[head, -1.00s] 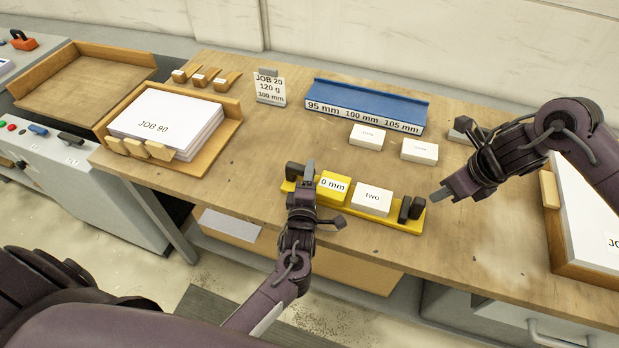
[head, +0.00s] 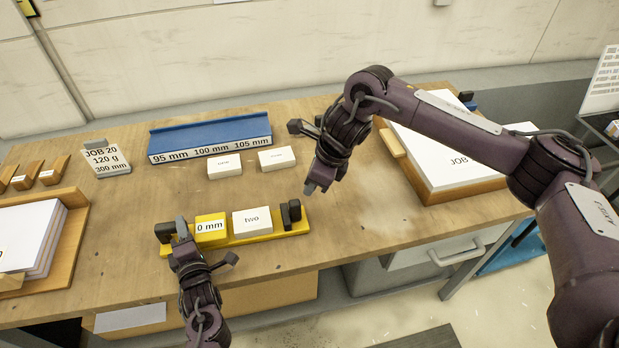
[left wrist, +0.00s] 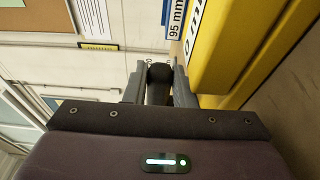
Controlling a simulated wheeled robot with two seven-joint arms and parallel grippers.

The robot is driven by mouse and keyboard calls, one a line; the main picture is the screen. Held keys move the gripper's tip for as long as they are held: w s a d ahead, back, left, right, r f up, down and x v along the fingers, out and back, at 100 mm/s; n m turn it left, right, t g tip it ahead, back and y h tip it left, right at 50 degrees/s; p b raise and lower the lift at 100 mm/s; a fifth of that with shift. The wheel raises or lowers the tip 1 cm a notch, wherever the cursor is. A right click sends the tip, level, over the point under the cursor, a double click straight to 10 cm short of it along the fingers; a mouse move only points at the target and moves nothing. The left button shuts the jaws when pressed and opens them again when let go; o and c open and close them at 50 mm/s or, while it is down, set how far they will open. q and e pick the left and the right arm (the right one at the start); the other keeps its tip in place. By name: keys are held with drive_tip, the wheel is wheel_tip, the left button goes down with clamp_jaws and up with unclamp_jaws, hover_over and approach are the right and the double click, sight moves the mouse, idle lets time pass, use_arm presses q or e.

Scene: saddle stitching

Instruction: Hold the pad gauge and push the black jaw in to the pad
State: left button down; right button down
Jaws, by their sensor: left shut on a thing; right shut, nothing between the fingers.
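The pad gauge is a yellow bar (head: 266,236) near the table's front edge. A yellow block marked "0 mm" (head: 210,227) and a white pad marked "two" (head: 252,221) sit on it. The black jaw (head: 290,213) stands at its right end, with a small gap to the pad. A black post (head: 164,232) is at its left end. My left gripper (head: 181,229) is shut on this post, which shows between the fingers in the left wrist view (left wrist: 158,85). My right gripper (head: 318,189) is shut and empty, above and right of the black jaw, apart from it.
A blue rack (head: 210,138) marked 95, 100 and 105 mm stands behind, with two white blocks (head: 276,159) before it. A job card (head: 107,160) and wooden blocks are at left. Paper trays stand left and right (head: 455,190). The table right of the gauge is clear.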

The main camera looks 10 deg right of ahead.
sight(296, 202)
drive_tip(key=w+d+f+n+g+y, duration=0.1)
drive_tip(key=w+d+n+y, duration=0.1)
drive_tip(key=d+n, duration=0.3)
drive_tip(key=shift+n, duration=0.3)
drive_tip(key=x, duration=0.3)
drive_tip(key=d+x, duration=0.1)
drive_tip(key=x, duration=0.2)
drive_tip(key=f+x, duration=0.1)
drive_tip(key=x, duration=0.2)
drive_tip(key=shift+d+f, duration=0.15)
drive_tip(key=shift+d, duration=0.2)
